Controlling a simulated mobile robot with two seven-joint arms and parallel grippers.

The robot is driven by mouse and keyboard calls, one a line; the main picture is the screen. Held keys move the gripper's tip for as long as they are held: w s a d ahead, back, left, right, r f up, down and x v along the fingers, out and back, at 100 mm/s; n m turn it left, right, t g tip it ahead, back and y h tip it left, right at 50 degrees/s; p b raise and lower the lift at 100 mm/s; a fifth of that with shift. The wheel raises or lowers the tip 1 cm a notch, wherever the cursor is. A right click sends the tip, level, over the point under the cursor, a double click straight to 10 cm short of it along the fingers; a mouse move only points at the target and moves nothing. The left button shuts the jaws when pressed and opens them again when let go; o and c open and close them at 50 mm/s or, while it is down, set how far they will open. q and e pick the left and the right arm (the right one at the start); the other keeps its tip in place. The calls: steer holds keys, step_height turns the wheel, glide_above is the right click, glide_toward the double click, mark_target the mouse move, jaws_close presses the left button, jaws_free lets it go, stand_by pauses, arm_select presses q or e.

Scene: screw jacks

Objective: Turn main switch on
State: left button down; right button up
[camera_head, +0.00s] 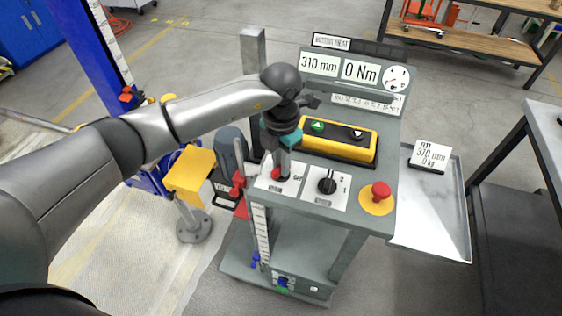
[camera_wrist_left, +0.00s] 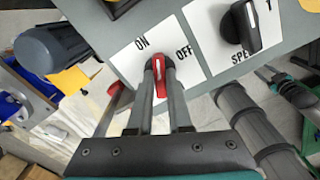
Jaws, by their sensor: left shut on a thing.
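The main switch is a red rotary handle (camera_wrist_left: 160,76) on a white plate (camera_wrist_left: 134,63) marked ON at left and OFF at right in the left wrist view. There its handle stands near upright, its top between the two words. In the head view the red handle (camera_head: 276,174) shows at the console's front left, partly hidden by the gripper. My left gripper (camera_head: 281,171) points down onto it, and its fingers (camera_wrist_left: 160,68) are shut on the handle, one on each side. My right gripper is in neither view.
Right of the switch is a black speed knob (camera_head: 327,186), then a red emergency button (camera_head: 381,191) on yellow. Behind is a yellow box (camera_head: 338,138) with up and down buttons. Displays read 310 mm (camera_head: 319,65) and 0 Nm (camera_head: 360,72). A metal tray (camera_head: 440,215) juts out at right.

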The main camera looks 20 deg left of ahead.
arm_select(q)
steer(key=n, duration=0.5)
steer(key=shift+n+p, duration=0.3)
stand_by(0.4)
steer(key=c, duration=0.8)
jaws_free()
steer(key=shift+c, duration=0.2)
step_height(320, 180, up, 15)
steer(key=shift+r+b, duration=0.15)
steer(key=shift+b, duration=0.3)
